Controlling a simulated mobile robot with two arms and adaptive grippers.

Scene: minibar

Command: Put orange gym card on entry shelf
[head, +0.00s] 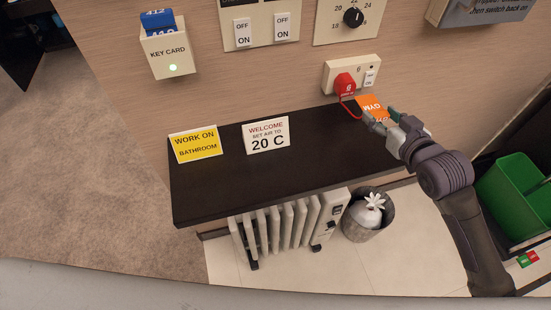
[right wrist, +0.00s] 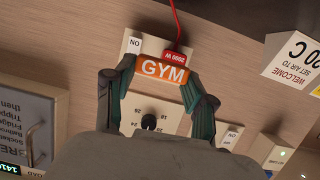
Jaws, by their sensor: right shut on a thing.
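The orange gym card (head: 371,105) is held upright over the right end of the dark entry shelf (head: 285,170). My right gripper (head: 388,122) is shut on it. In the right wrist view the orange card (right wrist: 162,70), marked GYM, sits between the two fingertips of the gripper (right wrist: 160,85). I cannot tell whether the card touches the shelf. My left gripper is in neither view.
A yellow sign (head: 196,145) and a white welcome sign (head: 266,135) stand on the shelf. A red plug (head: 345,83) with a looped cord is in the wall socket beside the card. Below are a heater (head: 285,225) and a bin (head: 369,220). The shelf's middle is clear.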

